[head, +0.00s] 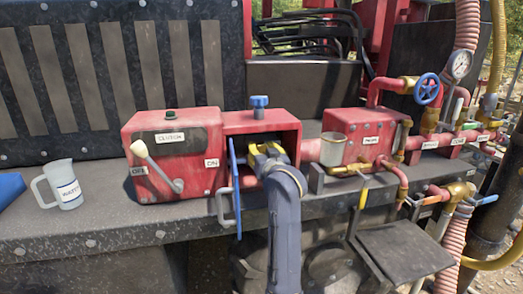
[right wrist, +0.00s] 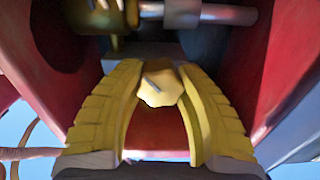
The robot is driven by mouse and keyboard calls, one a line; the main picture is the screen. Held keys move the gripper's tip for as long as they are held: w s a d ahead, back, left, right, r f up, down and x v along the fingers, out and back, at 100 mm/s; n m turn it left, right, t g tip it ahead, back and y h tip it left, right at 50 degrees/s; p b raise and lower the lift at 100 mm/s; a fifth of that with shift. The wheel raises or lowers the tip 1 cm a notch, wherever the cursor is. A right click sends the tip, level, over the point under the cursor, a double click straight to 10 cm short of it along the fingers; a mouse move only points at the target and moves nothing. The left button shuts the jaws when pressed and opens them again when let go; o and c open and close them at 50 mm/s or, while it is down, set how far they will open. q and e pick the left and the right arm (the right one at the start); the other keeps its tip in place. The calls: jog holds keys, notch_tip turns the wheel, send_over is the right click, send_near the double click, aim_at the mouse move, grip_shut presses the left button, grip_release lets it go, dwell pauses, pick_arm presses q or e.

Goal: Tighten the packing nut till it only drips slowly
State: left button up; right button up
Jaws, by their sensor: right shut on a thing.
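My right gripper (head: 266,152) reaches into the open front of the red pump housing (head: 262,122). In the right wrist view its two yellow ribbed fingers close on a brass-yellow, many-sided nut, the packing nut (right wrist: 158,90), which has a grey mark on its face. A metal shaft (right wrist: 215,13) with a collar runs across behind it. The nut is hidden behind the gripper in the head view. No drip can be made out in either view. My left gripper is not in view.
A blue-edged door (head: 236,185) hangs open just left of my right arm. A clutch box (head: 172,150) with a white lever stands further left, near a white jug (head: 64,184). Pipes, a blue valve wheel (head: 427,89) and a gauge (head: 460,65) crowd the right.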

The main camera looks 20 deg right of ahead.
jog(key=shift+r+m, duration=0.4)
jog(key=shift+m, duration=0.2)
jog(key=o, duration=1.3)
jog(key=shift+f, duration=0.25)
